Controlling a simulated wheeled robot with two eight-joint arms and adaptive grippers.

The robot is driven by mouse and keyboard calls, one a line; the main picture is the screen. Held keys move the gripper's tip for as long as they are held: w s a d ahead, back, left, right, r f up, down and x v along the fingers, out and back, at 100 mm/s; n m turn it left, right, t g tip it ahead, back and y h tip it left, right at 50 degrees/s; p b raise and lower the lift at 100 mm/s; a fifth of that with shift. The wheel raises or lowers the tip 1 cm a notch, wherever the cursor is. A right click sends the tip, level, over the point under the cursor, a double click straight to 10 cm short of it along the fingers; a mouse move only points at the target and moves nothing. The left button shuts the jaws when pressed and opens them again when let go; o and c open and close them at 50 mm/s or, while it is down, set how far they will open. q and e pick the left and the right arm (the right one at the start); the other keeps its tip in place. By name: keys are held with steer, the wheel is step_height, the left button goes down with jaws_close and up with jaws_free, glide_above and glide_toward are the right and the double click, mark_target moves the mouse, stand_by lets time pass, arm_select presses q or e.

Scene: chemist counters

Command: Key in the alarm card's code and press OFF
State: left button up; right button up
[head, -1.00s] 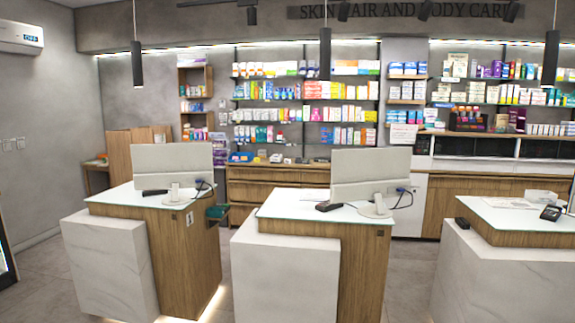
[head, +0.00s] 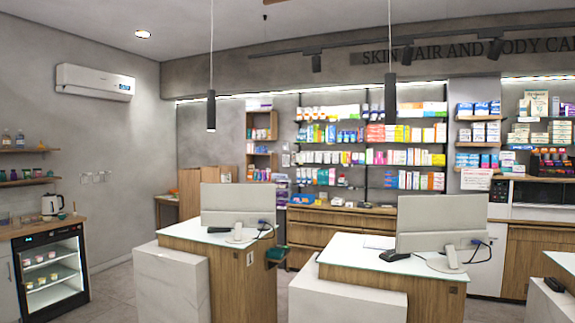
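No alarm keypad or code card can be made out for sure. Small pale wall plates (head: 95,177) sit on the grey left wall, too small to tell whether they are switches or a keypad. A white sheet with print (head: 476,179) hangs at the shelves on the right; its text is not legible. Neither of my grippers is in view.
Two counters (head: 176,257) (head: 352,291) with monitors (head: 238,204) (head: 441,222) stand ahead. A glass-door fridge (head: 50,280) and a kettle (head: 52,204) are at left, under an air conditioner (head: 95,82). Floor between fridge and left counter (head: 110,300) looks clear.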

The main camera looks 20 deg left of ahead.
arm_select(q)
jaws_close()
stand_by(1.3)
